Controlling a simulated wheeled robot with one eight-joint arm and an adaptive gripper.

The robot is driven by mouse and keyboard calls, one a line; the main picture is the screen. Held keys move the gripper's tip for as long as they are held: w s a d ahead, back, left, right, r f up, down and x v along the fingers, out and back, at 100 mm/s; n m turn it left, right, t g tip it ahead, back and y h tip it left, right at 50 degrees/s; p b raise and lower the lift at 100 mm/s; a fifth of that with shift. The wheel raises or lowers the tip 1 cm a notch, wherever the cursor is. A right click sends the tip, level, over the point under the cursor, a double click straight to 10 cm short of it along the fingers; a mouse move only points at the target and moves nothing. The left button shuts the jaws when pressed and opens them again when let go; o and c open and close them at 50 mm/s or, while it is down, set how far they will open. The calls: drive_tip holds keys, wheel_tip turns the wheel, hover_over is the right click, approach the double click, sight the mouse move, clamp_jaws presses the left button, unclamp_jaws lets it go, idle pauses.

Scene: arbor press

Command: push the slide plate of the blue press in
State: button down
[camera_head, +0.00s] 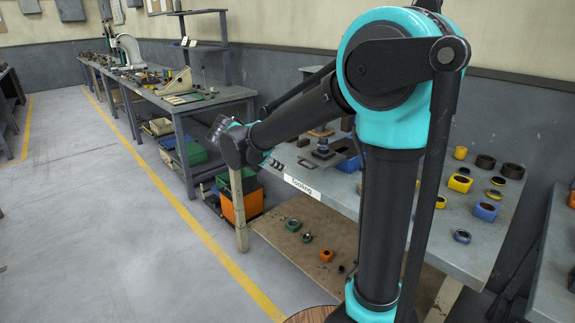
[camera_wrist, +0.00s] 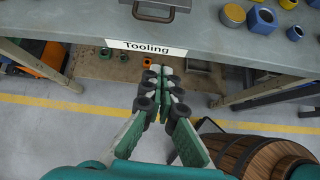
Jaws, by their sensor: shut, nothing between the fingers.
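No blue press can be made out for certain in either view. In the wrist view my gripper (camera_wrist: 161,76) is shut and empty, its fingertips pointing at the front of a grey table labelled "Tooling" (camera_wrist: 146,47). A grey plate with a handle (camera_wrist: 155,10) lies at the table's front edge, cut off by the top of the picture, ahead of and apart from the fingers. I cannot tell whether it belongs to a press. In the head view my gripper (camera_head: 222,130) is small, beyond the arm, left of the table.
Yellow and blue blocks (camera_head: 460,183) and dark rings stand on the tooling table (camera_head: 400,215). A lower shelf (camera_head: 290,240) holds small parts. A wooden barrel (camera_wrist: 240,152) stands close at right. A far bench (camera_head: 215,97) carries machines. The floor at left is clear.

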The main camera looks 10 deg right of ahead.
sight(321, 151)
drive_tip(key=w+d+f+n, duration=0.1)
drive_tip(key=w+d+f, duration=0.3)
drive_tip(key=w+d, duration=0.3)
drive_tip(key=shift+w+d+f, duration=0.2)
drive_tip(key=shift+w+f, duration=0.15)
drive_tip(key=shift+w, duration=0.15)
idle(0.3)
drive_tip(key=w+d, duration=0.3)
drive_tip(key=d, duration=0.1)
drive_tip(key=w+d, duration=0.3)
drive_tip(key=d, duration=0.1)
drive_tip(key=w+d, duration=0.2)
drive_tip(key=d, duration=0.2)
drive_tip(key=shift+w, duration=0.4)
